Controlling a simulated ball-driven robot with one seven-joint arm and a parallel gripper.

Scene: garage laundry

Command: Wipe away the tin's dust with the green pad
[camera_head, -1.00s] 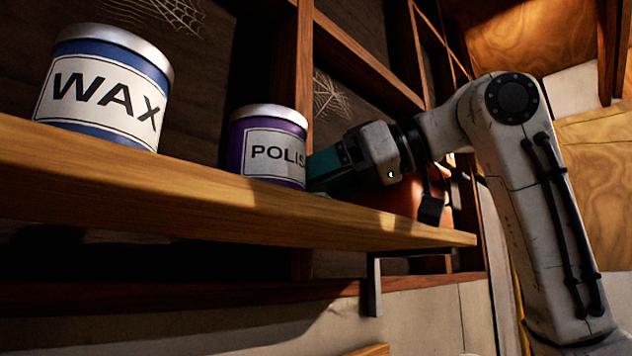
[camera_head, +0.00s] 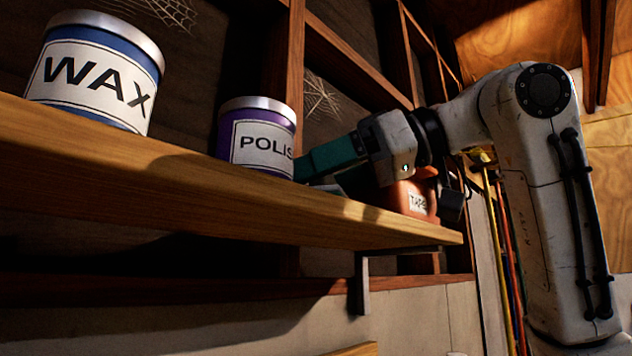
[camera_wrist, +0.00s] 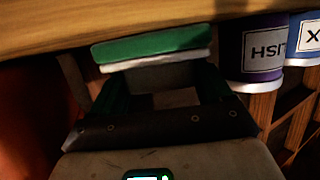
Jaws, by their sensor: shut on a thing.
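A purple tin labelled POLIS... (camera_head: 257,139) stands upright on the wooden shelf, its right side beside my gripper (camera_head: 312,166). A blue tin labelled WAX (camera_head: 97,73) stands to its left. My gripper's teal fingers (camera_wrist: 158,78) are shut on the green pad (camera_wrist: 152,43), which has a pale layer along one side. The pad lies across the fingertips, close to the shelf in the wrist view. The purple tin (camera_wrist: 256,52) is right of the pad there, with a gap between. I cannot make out dust on either tin.
The wooden shelf (camera_head: 230,205) runs across the view on a metal bracket (camera_head: 362,285). An orange-red container labelled TAPE (camera_head: 410,199) stands at its right end, under my wrist. Cobwebs (camera_head: 322,97) hang behind. Upright poles (camera_head: 497,240) stand right of the shelf.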

